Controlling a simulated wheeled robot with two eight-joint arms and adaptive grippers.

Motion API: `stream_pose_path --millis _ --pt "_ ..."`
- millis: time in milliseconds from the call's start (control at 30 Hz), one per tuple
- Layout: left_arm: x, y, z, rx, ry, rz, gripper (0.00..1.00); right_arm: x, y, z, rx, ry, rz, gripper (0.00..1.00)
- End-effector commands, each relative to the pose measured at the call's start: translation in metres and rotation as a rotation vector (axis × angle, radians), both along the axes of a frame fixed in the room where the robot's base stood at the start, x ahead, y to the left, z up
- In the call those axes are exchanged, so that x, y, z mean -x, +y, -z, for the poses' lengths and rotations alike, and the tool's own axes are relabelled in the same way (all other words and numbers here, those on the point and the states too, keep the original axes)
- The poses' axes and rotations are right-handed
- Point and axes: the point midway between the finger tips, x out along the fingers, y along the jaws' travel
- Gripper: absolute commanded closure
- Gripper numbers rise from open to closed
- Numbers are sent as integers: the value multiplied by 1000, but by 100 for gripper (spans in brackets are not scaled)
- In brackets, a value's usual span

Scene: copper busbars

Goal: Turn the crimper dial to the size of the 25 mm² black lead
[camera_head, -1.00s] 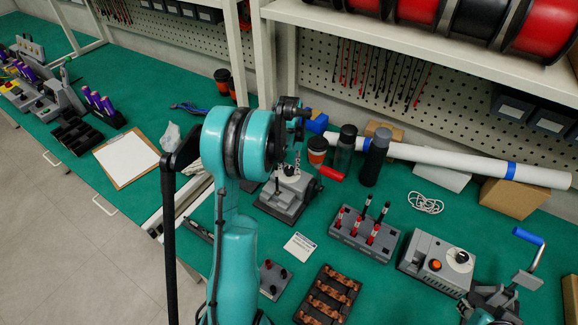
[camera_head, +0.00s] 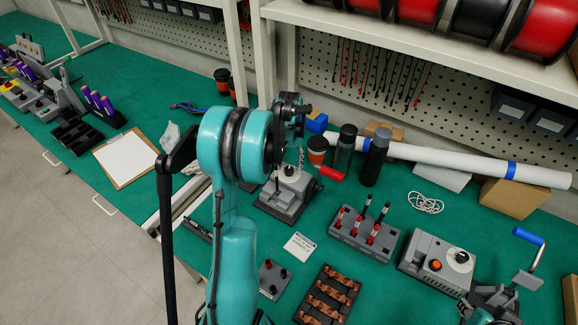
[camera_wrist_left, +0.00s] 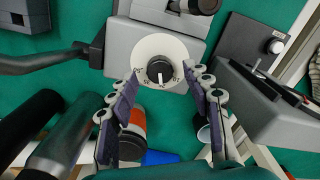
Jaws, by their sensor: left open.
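The crimper (camera_head: 285,198) is a grey block with a red-tipped handle (camera_head: 331,173), standing on the green bench. In the head view the left gripper (camera_head: 301,158) is over the crimper. Red and black leads (camera_head: 371,232) stand in a grey rack. My right gripper (camera_head: 493,299) is at the lower right, its jaws unclear.
A dark tray of copper parts (camera_head: 328,295), a small card (camera_head: 299,246) and a grey box with a dial (camera_head: 438,262) lie in front. Dark bottles (camera_head: 374,160) and a cup (camera_head: 318,150) stand close behind the crimper. A white roll (camera_head: 470,163) lies behind.

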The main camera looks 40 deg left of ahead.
Motion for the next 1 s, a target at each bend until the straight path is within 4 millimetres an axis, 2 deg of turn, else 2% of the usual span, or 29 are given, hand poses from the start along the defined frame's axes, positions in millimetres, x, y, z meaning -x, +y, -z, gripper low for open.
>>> stream_pose_path --millis 300,500,667,1000 --pt "0 0 -69 0 0 0 50 0 0 0 0 0 0 69" --pt "0 0 -97 0 0 0 50 0 0 0 0 0 0 69" --pt "0 0 -105 0 0 0 50 0 0 0 0 0 0 69" --pt "0 0 -105 0 0 0 50 0 0 0 0 0 0 69"
